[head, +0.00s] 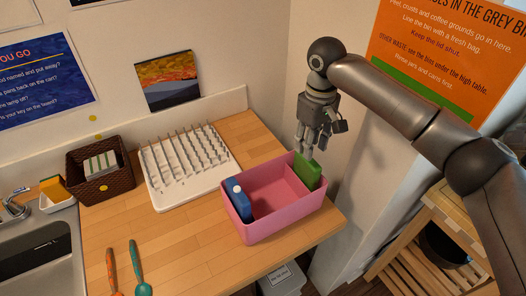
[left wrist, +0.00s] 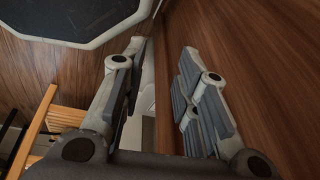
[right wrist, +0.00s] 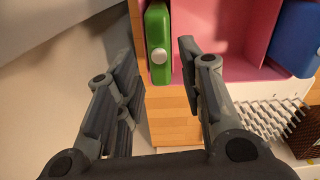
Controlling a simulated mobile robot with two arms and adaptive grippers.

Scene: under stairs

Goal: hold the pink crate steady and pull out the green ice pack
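The pink crate (head: 282,224) stands on the wooden counter near its right end. The green ice pack (head: 307,171) stands upright inside at the crate's right end, its top above the rim. My right gripper (head: 308,152) points down just above the ice pack. In the right wrist view the right gripper (right wrist: 157,46) is open, with the green ice pack (right wrist: 157,50) lined up between its fingertips; I cannot tell whether they touch it. My left gripper (left wrist: 162,46) is open and empty in the left wrist view, outside the head view and away from the crate.
A blue pack (head: 239,199) stands at the crate's left end. To the left are a white peg rack (head: 165,193), a brown basket (head: 119,183), two utensils (head: 137,268) and a sink (head: 40,250). The wall is close behind; the counter's front edge is near the crate.

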